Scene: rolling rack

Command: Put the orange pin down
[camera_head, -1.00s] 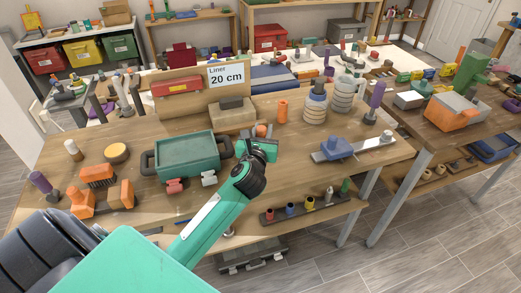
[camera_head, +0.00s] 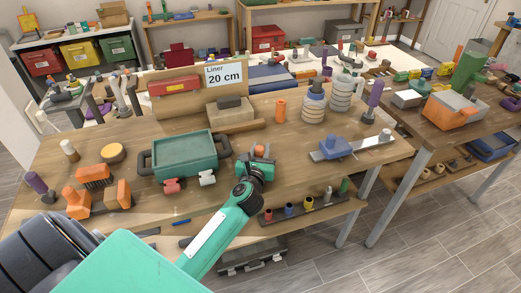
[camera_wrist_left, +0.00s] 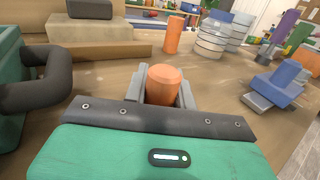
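My left gripper (camera_head: 257,161) is over the wooden table, to the right of the green bin. Its fingers (camera_wrist_left: 160,92) are closed around an orange pin (camera_wrist_left: 163,84), which stands roughly upright between them in the wrist view. In the head view only a little of the pin (camera_head: 258,150) shows between the fingers. The pin's lower end is hidden behind the gripper body, so I cannot tell whether it touches the table. My right gripper is not in view.
A second orange cylinder (camera_head: 280,109) stands farther back, near ringed grey containers (camera_head: 313,108). The green bin (camera_head: 184,158) with dark handles is close on the left. A blue block (camera_head: 335,147) is on the right.

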